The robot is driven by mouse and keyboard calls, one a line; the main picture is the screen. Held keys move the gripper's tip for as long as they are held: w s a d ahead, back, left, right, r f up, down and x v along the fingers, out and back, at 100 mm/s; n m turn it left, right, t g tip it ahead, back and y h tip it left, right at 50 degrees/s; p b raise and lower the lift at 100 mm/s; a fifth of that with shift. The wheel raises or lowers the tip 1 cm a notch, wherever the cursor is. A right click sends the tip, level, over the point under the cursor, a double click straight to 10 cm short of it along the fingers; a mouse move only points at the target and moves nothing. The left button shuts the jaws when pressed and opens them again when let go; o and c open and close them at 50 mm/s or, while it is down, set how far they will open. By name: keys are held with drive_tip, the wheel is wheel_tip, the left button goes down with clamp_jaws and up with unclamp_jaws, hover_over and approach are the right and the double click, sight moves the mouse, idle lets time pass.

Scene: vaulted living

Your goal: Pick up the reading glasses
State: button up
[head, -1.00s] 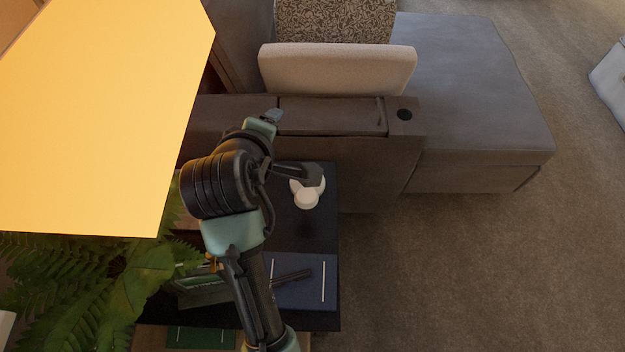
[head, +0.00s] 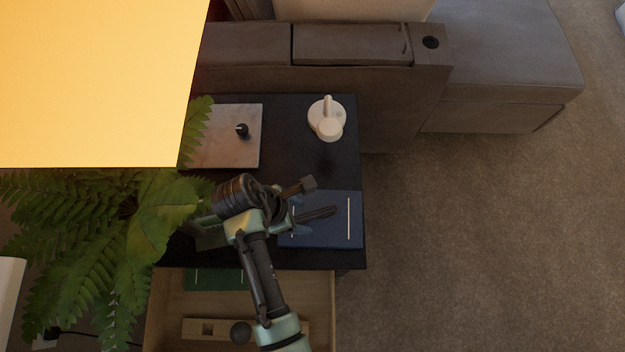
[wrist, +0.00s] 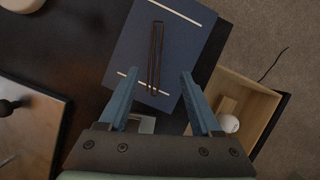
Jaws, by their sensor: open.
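The reading glasses (wrist: 155,58) look dark, thin and folded. They lie lengthwise on a dark blue book (wrist: 185,48) with pale stripes. In the head view the glasses (head: 320,213) lie on the blue book (head: 338,236) at the front right of the black table. My gripper (wrist: 158,78) is open and empty, its two blue fingers spread left and right of the near end of the glasses in the wrist view. The fingers look above the book; I cannot tell the exact height. In the head view my arm hides part of the book's left side.
A white object (head: 328,120) and a board (head: 232,140) with a small dark knob stand farther back on the table. A fern (head: 100,215) and glowing lampshade (head: 95,80) crowd the left. An open wooden drawer (head: 165,310) juts out in front. The sofa (head: 340,85) borders the back.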

sight(312, 214)
drive_tip(key=x, duration=0.2)
drive_tip(key=w+b+x, duration=0.1)
drive_tip(key=x, duration=0.2)
drive_tip(key=shift+d+b, duration=0.1)
drive_tip(key=shift+b, duration=0.2)
clamp_jaws()
